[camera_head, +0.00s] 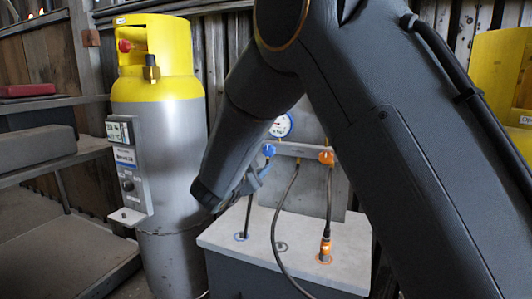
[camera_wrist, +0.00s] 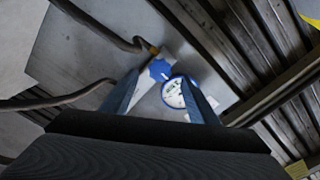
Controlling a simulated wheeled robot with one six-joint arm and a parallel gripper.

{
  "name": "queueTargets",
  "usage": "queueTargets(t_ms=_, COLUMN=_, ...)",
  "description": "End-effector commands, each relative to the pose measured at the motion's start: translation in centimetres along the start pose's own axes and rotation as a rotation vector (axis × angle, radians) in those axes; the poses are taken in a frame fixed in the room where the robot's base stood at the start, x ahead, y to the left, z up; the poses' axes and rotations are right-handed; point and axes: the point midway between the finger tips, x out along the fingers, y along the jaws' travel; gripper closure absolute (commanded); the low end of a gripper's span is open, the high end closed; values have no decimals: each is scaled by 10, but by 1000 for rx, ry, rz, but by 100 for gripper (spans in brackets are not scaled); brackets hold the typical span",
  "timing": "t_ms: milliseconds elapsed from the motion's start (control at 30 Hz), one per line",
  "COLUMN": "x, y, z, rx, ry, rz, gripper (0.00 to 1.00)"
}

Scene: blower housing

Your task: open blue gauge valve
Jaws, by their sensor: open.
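The blue gauge valve knob (camera_head: 269,150) sits at the left end of a grey manifold bar, below a round white gauge (camera_head: 281,126). In the wrist view the blue knob (camera_wrist: 159,69) lies just beyond my fingertips, between their lines, with the gauge (camera_wrist: 173,93) beside it. My gripper (camera_head: 256,178) is open, just below and left of the blue knob, and my arm hides part of the scene. In the wrist view my gripper (camera_wrist: 164,78) shows two blue fingers spread apart with nothing held. I cannot tell whether a finger touches the knob.
An orange knob (camera_head: 326,158) sits at the bar's right end. Dark hoses (camera_head: 285,215) hang down to a light grey bench top (camera_head: 260,222). An orange hose fitting (camera_head: 325,248) stands on it. A grey and yellow cylinder (camera_head: 172,105) with a control box (camera_head: 127,165) stands at left.

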Motion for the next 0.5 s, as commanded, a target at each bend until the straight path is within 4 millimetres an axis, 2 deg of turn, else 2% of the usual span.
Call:
queueTargets(t_ms=100, x=21, y=0, z=-1, rx=-1, ry=3, rz=1, gripper=46)
queueTargets(t_ms=233, x=37, y=0, z=-1, rx=-1, ry=1, rz=0, gripper=46)
queueTargets(t_ms=500, x=49, y=-1, z=1, rx=-1, ry=-4, rz=-2, gripper=46)
